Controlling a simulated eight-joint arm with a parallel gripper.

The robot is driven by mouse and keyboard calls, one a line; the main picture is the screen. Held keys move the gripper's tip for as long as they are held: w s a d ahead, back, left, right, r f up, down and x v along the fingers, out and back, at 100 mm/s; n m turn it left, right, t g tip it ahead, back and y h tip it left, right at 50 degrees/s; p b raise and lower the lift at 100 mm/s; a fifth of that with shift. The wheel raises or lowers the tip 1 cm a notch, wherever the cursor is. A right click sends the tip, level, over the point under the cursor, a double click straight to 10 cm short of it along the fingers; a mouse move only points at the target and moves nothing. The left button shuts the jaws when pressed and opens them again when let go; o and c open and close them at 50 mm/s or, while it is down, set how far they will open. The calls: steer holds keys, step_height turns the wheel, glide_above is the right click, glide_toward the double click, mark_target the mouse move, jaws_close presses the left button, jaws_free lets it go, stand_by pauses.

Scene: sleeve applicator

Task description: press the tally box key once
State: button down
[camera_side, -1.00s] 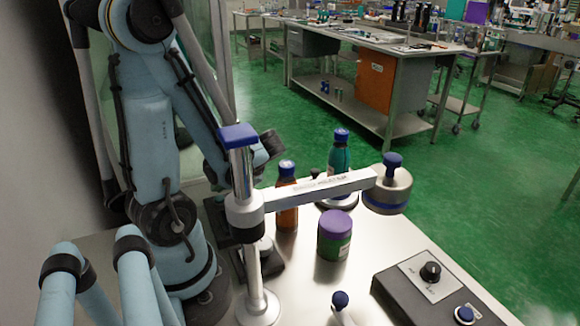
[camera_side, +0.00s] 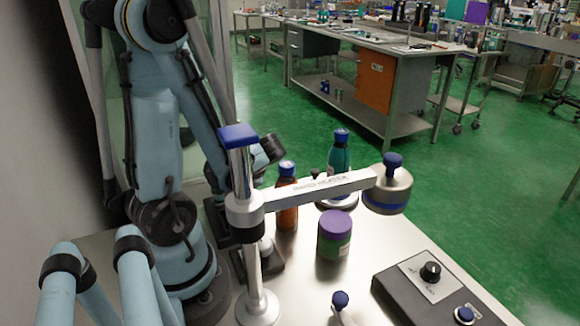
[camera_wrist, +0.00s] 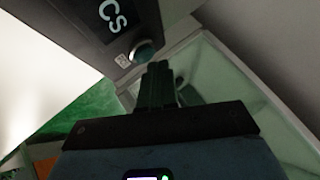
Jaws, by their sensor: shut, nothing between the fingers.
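In the wrist view, a dark box (camera_wrist: 92,32) with large pale letters fills the upper left. I take this for the tally box. My gripper (camera_wrist: 158,66) is shut and empty, its dark fingertips just below and right of the key. A small gap seems to show between them, but I cannot tell the depth. In the side view I cannot make out the fingertips or this key.
In the side view, a post with a horizontal arm (camera_side: 320,190) stands over the bench. A purple-lidded jar (camera_side: 335,236), an orange-brown bottle (camera_side: 286,200) and a teal bottle (camera_side: 339,155) stand near it. A control box (camera_side: 425,285) with a black knob lies at front right.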

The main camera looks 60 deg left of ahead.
mark_target(223, 198)
steer(key=shift+r, duration=0.15)
steer(key=shift+r, duration=0.3)
steer(key=shift+r, duration=0.1)
steer(key=shift+r, duration=2.4)
steer(key=shift+w, duration=0.1)
